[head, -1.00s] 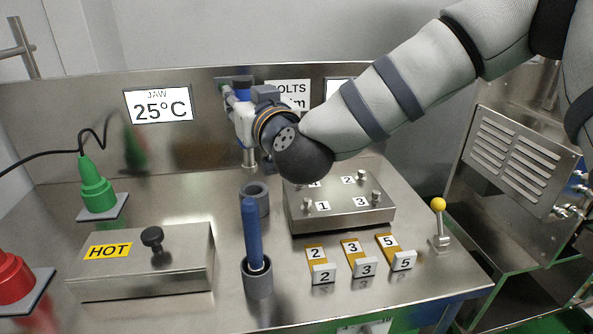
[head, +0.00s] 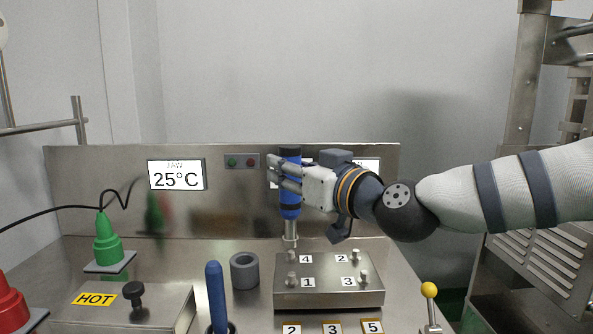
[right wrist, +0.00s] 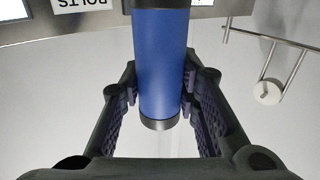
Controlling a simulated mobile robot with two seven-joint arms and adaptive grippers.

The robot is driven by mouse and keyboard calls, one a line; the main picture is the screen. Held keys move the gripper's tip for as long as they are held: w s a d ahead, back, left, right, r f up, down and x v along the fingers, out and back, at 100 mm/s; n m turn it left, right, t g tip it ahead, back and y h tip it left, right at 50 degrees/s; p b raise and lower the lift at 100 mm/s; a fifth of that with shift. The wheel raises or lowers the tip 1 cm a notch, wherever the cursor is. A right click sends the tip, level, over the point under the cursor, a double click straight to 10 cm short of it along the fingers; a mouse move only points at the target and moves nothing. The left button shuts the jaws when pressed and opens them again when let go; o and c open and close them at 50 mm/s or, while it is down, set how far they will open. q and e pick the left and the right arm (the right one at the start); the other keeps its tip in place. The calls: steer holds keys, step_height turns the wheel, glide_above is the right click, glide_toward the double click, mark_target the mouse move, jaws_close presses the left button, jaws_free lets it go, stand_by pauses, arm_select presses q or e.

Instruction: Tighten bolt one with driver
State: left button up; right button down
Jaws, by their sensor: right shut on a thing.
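My right gripper (head: 288,176) is shut around the blue driver (head: 290,205), which has dark ends and a silver shaft pointing down. The driver is upright. The right wrist view also shows the blue driver (right wrist: 161,65) between both finger pads. The steel bolt block (head: 325,298) has bolts labelled 1 to 4. Bolt one (head: 292,279) stands at its front left, with bolt 4 (head: 292,257) behind it. In the head view the shaft's lower end is just above bolt 4; I cannot tell the exact depth or whether it touches. My left gripper is out of view.
A grey ring holder (head: 244,271) stands left of the block. Another blue handle (head: 215,295) stands upright in front of it. Numbered tags (head: 332,328) lie in front; a yellow-knobbed lever (head: 429,291) is at right.

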mark_target(294, 220)
steer(key=shift+r, duration=0.2)
steer(key=shift+d+f+b, duration=0.1)
steer(key=shift+f+b, duration=0.65)
steer(key=shift+f, duration=2.3)
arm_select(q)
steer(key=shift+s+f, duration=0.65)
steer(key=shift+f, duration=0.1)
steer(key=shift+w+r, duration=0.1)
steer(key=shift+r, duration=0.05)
arm_select(e)
steer(key=shift+r, duration=0.1)
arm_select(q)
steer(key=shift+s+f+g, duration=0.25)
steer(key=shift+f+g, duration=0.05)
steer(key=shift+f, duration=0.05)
arm_select(e)
steer(key=shift+s+f, duration=0.1)
steer(key=shift+f, duration=1.6)
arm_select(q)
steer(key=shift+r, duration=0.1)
